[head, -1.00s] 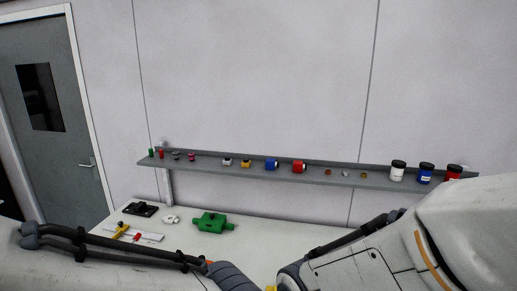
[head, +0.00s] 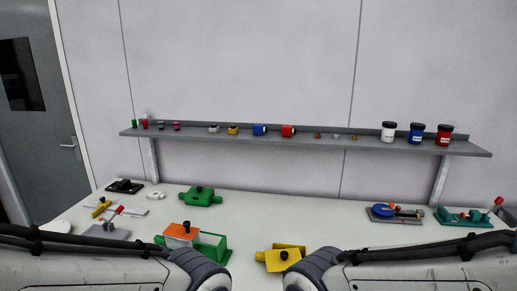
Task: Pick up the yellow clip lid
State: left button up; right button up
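A yellow box-like part (head: 290,262) with a black knob on top sits on the white table at the bottom centre, between my two arms. It looks like the yellow clip lid, but I cannot tell where a lid ends and a body begins. My arms come in low from both sides. The right arm's grey joint stands just right of the yellow part and hides some of the table there. Neither gripper's fingers show.
An orange-topped green box (head: 208,243) stands left of the yellow part, with a green block (head: 201,198) behind it. Small fixtures lie at left, and a blue disc fixture (head: 384,211) and teal fixture (head: 462,217) at right. A grey shelf (head: 340,143) with jars and small parts runs behind.

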aim_at(279, 260)
jog(key=u, duration=0.05)
jog(key=k, duration=0.6)
jog(key=z, duration=0.95)
jog(key=i, duration=1.05)
jog(key=u, duration=0.5)
jog(key=i, duration=0.55)
jog(key=u, duration=0.65)
